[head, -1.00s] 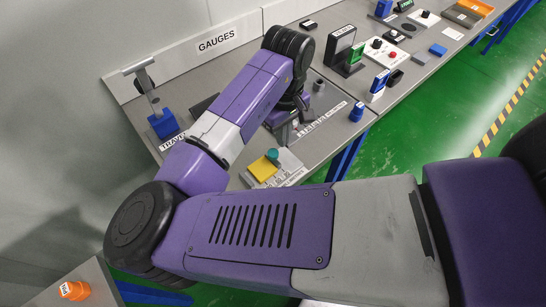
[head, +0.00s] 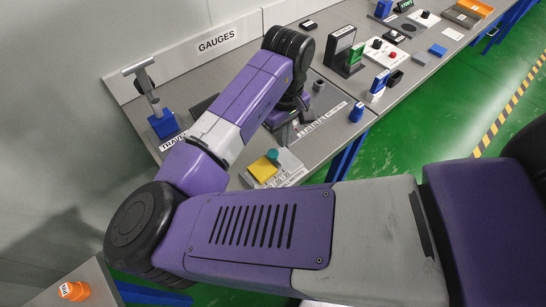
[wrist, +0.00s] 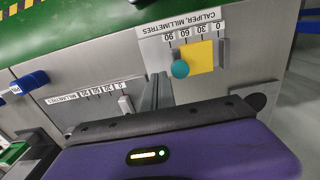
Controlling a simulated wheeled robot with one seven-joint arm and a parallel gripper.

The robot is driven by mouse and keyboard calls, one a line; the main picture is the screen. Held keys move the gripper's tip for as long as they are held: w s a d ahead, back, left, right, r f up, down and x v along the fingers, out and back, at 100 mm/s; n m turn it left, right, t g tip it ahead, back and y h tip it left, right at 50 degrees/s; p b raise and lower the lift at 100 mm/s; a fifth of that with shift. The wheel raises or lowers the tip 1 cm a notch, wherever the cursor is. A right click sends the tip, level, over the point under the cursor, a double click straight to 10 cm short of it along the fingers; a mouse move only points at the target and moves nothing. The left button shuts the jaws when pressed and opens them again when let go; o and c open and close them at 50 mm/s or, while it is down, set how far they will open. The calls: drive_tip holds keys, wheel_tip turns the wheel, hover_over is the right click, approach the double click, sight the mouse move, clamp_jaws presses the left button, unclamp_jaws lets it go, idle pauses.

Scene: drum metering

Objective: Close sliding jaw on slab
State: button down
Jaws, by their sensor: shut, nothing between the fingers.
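The yellow slab (wrist: 198,57) lies flat on the caliper plate in the wrist view, and on the bench in the head view (head: 262,168). The round teal knob (wrist: 180,69) is at the slab's left edge in the wrist view; it also shows in the head view (head: 272,155). The sliding jaw under it is mostly hidden. A grey upright jaw (wrist: 223,52) stands at the slab's other side, near the 0 mark. My gripper (wrist: 160,88) is shut and empty, its fingers left of the knob in the wrist view and apart from it. In the head view my arm partly hides it.
A second millimetre scale with a small pale slider (wrist: 125,104) is left of the fingers in the wrist view. A blue knob (head: 357,112) stands near the bench edge. The blue-based T-handled stand (head: 162,123) is at the back left.

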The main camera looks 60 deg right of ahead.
sight(276, 151)
drive_tip(key=shift+f+b, duration=0.85)
drive_tip(key=shift+f, duration=1)
drive_tip(key=shift+w+a, duration=0.2)
drive_tip(key=shift+a, duration=0.45)
drive_tip(key=shift+w+a, duration=0.15)
drive_tip(key=shift+a, duration=0.5)
idle(1.2)
drive_tip(key=shift+d, duration=0.15)
drive_tip(key=shift+s+d+r+p, duration=0.1)
drive_tip(key=shift+s+d+p, duration=0.1)
drive_tip(key=shift+d+p, duration=0.35)
wheel_tip(276, 151, up, 7)
drive_tip(key=p, duration=0.7)
drive_tip(key=shift+a, duration=0.1)
idle(0.4)
